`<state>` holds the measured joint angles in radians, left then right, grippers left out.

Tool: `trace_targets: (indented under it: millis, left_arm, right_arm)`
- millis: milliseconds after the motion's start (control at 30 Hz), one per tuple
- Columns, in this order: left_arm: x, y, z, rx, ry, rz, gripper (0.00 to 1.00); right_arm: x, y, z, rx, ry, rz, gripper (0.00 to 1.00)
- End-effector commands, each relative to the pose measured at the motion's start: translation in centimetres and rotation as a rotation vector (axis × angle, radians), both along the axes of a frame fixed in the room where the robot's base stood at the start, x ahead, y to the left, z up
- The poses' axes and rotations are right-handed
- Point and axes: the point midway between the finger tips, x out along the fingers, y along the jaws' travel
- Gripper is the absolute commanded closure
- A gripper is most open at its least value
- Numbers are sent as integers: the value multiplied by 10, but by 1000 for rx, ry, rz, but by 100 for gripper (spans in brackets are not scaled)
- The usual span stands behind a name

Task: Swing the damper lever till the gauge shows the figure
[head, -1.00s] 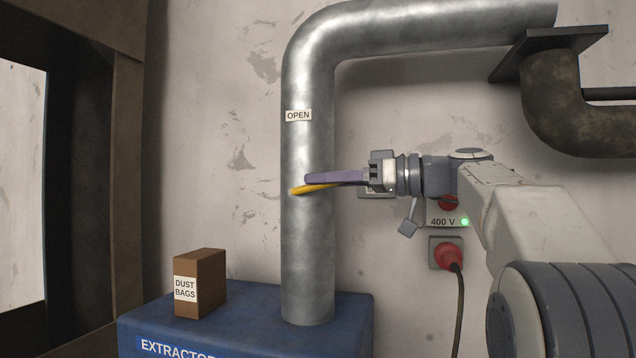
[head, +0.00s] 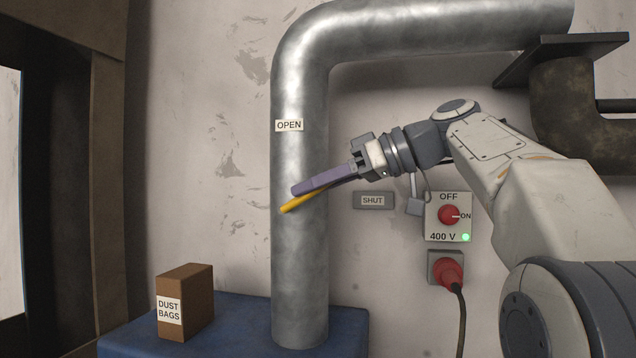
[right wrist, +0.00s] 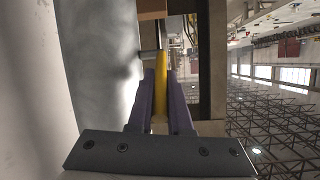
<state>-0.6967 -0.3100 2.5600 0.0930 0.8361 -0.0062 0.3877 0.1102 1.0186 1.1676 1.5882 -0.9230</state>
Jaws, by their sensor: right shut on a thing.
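The yellow damper lever (head: 290,206) crosses the front of the metal pipe (head: 300,255), tilted with its left end lower. My right gripper (head: 297,189) is shut on the lever, its purple fingers lying along it and hiding much of it. In the right wrist view the lever (right wrist: 160,95) runs between the two fingers (right wrist: 160,110), and a short grey shaft (right wrist: 149,55) sits at its far end by the pipe. An OPEN label (head: 289,125) is on the pipe above. A SHUT plate (head: 373,200) is on the wall to the right. No gauge face shows. My left gripper is not seen.
A switch box (head: 448,216) with a red knob and green lamp is on the wall below my right arm, with a red plug (head: 448,270) under it. A DUST BAGS box (head: 186,303) stands on the blue extractor (head: 235,315). A dark frame (head: 70,180) is at left.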

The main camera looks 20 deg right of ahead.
Motion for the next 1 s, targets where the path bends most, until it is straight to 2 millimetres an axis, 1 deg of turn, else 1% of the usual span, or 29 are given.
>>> trace_targets:
  millis: [133,167,200,567,667,867,1000]
  left_arm:
    - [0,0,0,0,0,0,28]
    - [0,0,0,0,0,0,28]
    - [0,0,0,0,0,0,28]
    - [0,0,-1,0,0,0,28]
    - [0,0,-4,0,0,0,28]
    - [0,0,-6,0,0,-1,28]
    - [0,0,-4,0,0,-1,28]
  right_arm:
    - [1,1,2,4,-7,-2,100]
    - [1,1,2,5,-8,-2,79]
    - [1,0,2,5,-8,-1,70]
    - [-1,-6,2,4,-5,-6,70]
    - [-6,-15,5,4,-5,-9,70]
    - [-26,-48,19,2,-6,-10,70]
    - [-39,-68,30,3,-6,-9,70]
